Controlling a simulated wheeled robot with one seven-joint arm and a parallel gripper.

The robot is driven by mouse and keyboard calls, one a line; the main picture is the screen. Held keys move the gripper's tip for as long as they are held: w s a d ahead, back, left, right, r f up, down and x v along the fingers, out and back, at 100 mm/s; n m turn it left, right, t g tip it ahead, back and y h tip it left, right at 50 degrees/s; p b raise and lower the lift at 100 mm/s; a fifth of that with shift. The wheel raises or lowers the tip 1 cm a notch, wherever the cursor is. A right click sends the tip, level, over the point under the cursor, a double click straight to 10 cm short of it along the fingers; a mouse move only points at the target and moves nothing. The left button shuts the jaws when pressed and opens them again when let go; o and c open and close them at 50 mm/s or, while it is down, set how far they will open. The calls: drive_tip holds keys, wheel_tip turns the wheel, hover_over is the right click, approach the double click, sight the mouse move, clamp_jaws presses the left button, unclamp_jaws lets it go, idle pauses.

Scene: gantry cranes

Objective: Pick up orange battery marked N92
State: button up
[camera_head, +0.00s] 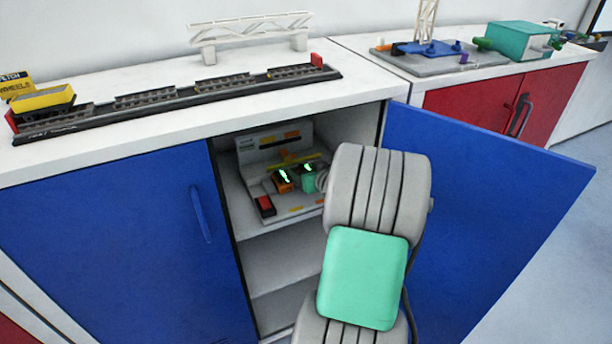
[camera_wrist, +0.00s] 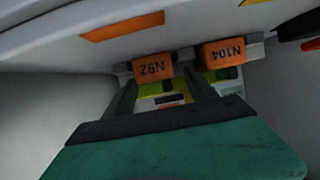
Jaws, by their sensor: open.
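The orange battery marked N92 (camera_wrist: 153,67) shows in the wrist view, its label upside down. A second orange battery, marked N104 (camera_wrist: 223,51), sits to its right. My gripper (camera_wrist: 157,80) is open, its dark fingers reaching toward N92, one toward each side. I cannot tell whether the fingertips touch it. In the head view, my gripper is inside the open blue cabinet, partly hidden behind my arm. Orange shapes with bright green marks show there, but their labels cannot be read.
The batteries are at a light grey charging station (camera_head: 262,150) on the cabinet's upper shelf. A red-and-black block (camera_head: 265,206) lies at its left front. The open blue door (camera_head: 490,200) stands right of my arm. The lower shelf (camera_head: 280,262) looks empty.

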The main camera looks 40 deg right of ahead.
drive_tip(key=shift+c, duration=0.4)
drive_tip(key=shift+r, duration=0.1)
clamp_jaws()
